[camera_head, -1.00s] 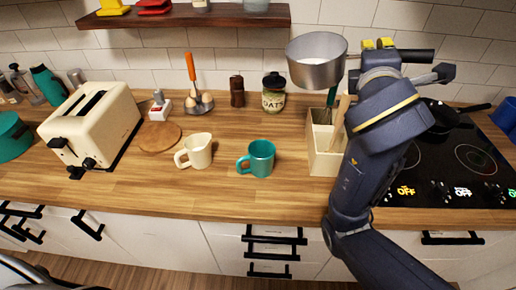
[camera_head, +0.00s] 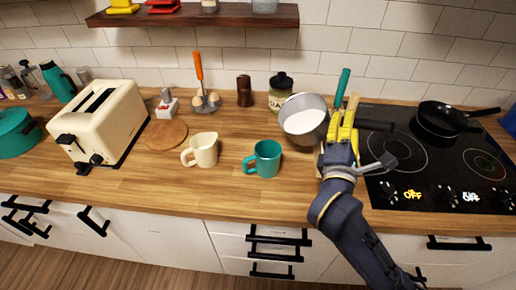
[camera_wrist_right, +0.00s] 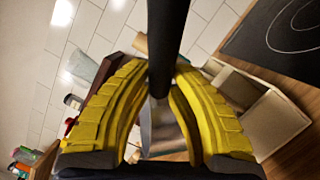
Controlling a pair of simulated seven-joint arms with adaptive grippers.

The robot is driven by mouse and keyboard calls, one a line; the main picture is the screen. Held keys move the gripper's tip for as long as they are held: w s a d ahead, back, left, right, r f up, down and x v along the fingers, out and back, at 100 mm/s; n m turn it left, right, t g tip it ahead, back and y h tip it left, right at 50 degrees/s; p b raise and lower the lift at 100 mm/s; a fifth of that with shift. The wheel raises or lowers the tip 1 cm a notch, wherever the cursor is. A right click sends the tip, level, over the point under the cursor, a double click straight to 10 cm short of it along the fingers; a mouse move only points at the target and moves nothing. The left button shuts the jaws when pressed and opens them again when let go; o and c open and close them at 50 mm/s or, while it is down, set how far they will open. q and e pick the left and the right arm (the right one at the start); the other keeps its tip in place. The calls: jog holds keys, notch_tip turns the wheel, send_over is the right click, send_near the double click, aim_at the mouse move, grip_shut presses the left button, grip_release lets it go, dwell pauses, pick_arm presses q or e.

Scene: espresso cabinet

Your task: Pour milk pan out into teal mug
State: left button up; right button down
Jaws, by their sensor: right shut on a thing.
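The teal mug (camera_head: 268,160) stands upright on the wooden counter, its handle to the left. The grey milk pan (camera_head: 305,125), with white milk inside, is held in the air to the upper right of the mug, apart from it. The pan looks slightly tilted, but no milk is seen flowing. My right gripper (camera_head: 342,131) has its yellow fingers shut on the pan's black handle; that handle (camera_wrist_right: 168,40) runs between the fingers in the right wrist view. The mug is not seen in the wrist view. My left gripper is not in view.
A cream jug (camera_head: 204,150) stands left of the mug. A utensil box (camera_wrist_right: 270,122) sits under my right arm, beside the stove (camera_head: 440,165) with a black pan (camera_head: 440,120). A jar (camera_head: 281,88) stands behind the milk pan. The counter in front of the mug is clear.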

jog(key=shift+s+a+n+t, duration=0.2)
jog(key=shift+a+n+t, duration=0.1)
jog(key=shift+s+a+f+n+t, duration=0.3)
jog(key=shift+s+a+n+t, duration=0.15)
jog(key=shift+a, duration=0.25)
jog(key=shift+s+a+r+n+t+y+p, duration=0.35)
jog(key=shift+a+r+n+t+y+p, duration=0.25)
jog(key=shift+n, duration=0.45)
jog(key=shift+s+a+r+n+t+y+p, duration=0.15)
jog(key=shift+a+r+n+t+y+p, duration=0.15)
jog(key=shift+n+p, duration=0.25)
jog(key=shift+s+a+r+n+t+y+p, duration=0.2)
jog(key=shift+a+n+t+y+p, duration=0.15)
jog(key=shift+n, duration=0.2)
jog(key=shift+s+a+f+n+t+y+p, duration=0.2)
jog(key=shift+a+n+t+y+p, duration=0.25)
jog(key=shift+n+p, duration=0.35)
jog(key=shift+s+a+f+n+t+y+p, duration=0.25)
jog(key=shift+n+y+p, duration=0.25)
jog(key=shift+n+p, duration=0.25)
jog(key=shift+a+r+n+y+p, duration=0.2)
jog(key=shift+n+y+p, duration=0.25)
jog(key=shift+p, duration=0.3)
jog(key=shift+s+a+n+t+y, duration=0.2)
jog(key=shift+a+n+y, duration=0.1)
jog(key=shift+n+y, duration=0.25)
jog(key=shift+s+a+n+t+y, duration=0.1)
jog(key=shift+a+n+t+y, duration=0.15)
jog(key=shift+n, duration=0.4)
